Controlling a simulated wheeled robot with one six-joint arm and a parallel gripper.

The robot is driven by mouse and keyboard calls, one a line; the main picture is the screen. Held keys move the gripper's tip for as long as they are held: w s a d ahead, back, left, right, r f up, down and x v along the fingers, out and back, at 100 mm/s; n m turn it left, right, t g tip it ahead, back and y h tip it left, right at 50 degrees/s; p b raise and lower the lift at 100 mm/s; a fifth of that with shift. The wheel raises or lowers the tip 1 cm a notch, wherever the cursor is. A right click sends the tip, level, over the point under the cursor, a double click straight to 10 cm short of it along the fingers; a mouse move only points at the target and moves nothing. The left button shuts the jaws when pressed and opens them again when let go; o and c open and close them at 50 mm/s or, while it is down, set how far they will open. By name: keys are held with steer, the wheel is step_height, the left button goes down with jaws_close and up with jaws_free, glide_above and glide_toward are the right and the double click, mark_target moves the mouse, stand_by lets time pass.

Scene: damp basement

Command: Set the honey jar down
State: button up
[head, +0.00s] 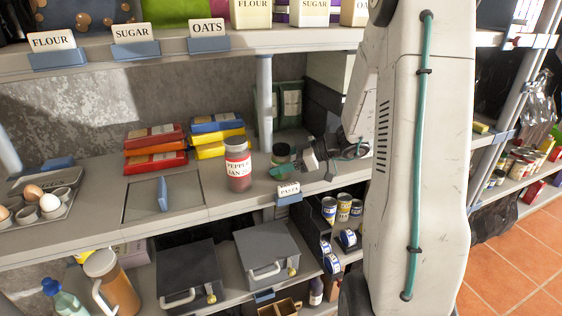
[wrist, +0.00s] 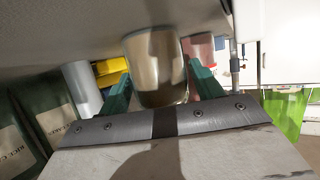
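The honey jar appears as a glass jar with dull brownish contents (wrist: 155,65) between the two teal fingers of my gripper (wrist: 162,88) in the wrist view. Both fingers lie against its sides. In the head view my gripper (head: 296,166) is over the middle shelf (head: 225,201), right of the pepper jam jar, and the held jar (head: 281,152) shows small and dark, partly covered by the fingers. It looks roughly upright. I cannot tell whether its base touches the shelf. No label on it is readable.
A pepper jam jar (head: 238,170) stands close on the left. Red packets (head: 155,150) and yellow and blue packets (head: 218,138) are stacked behind. A pasta sign (head: 288,191) sits on the shelf's front edge. A post (head: 264,100) rises behind. Egg tray (head: 40,205) far left.

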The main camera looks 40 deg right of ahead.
steer(key=shift+o, duration=0.3)
steer(key=shift+r, duration=0.15)
steer(key=shift+s+d+r, duration=0.1)
steer(key=shift+s+d, duration=0.05)
steer(key=shift+d, duration=0.05)
steer(key=v, duration=1)
steer(key=shift+s+d+r, duration=0.1)
steer(key=shift+s+d, duration=0.15)
steer(key=shift+s+r, duration=0.15)
steer(key=s+a+r+m+g+h, duration=0.1)
steer(key=s+a+r+g, duration=0.25)
steer(key=a, duration=0.65)
steer(key=s+a+r+m+g+h, duration=0.15)
steer(key=s+a+g, duration=0.3)
steer(key=a, duration=0.55)
steer(key=s+a+r+m+h, duration=0.2)
steer(key=s+a+m+h, duration=0.2)
steer(key=s, duration=0.7)
steer(key=m+h, duration=0.2)
steer(key=h, duration=0.1)
steer(key=shift+s+a+m, duration=0.25)
steer(key=shift+s+m, duration=0.1)
steer(key=shift+s, duration=0.05)
